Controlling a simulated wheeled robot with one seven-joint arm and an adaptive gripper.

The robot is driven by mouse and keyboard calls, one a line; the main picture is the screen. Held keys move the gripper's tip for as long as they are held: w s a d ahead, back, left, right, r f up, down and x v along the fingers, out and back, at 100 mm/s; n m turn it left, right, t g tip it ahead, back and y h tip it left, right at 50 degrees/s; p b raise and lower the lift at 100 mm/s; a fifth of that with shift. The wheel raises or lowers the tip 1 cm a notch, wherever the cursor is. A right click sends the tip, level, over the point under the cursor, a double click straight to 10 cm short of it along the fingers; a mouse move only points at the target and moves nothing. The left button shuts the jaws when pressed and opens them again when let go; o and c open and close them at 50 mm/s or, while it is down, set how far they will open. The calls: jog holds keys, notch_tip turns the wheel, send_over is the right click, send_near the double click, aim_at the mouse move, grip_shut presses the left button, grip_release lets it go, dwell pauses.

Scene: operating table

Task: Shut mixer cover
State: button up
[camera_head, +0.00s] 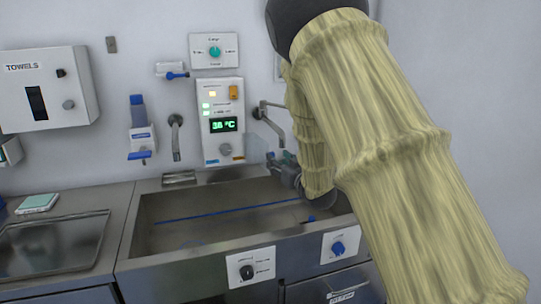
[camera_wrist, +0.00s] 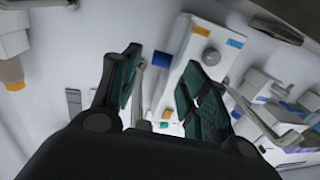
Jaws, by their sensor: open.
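My gripper (camera_head: 282,163) is just right of and below the panel, over the basin's back. In the wrist view, the open gripper (camera_wrist: 163,85) has dark green pads, with the panel (camera_wrist: 196,68) and its knob beyond them. Nothing is clearly held. Whether a finger touches the cover cannot be told.
A wall spout (camera_head: 272,118) is close to the gripper on the right, and another spout (camera_head: 176,138) is left of the panel. The steel basin (camera_head: 190,258) lies below. A soap dispenser (camera_head: 141,135) and towel box (camera_head: 48,92) are farther left. My sleeved arm hides the right side.

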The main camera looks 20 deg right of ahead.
aim_at(271, 153)
jog(key=shift+w+a, duration=0.2)
jog(key=shift+w, duration=0.8)
jog(key=shift+w+a, duration=0.2)
jog(key=shift+w, duration=0.85)
jog(key=shift+w+a, duration=0.2)
jog(key=shift+w, duration=0.8)
grip_shut()
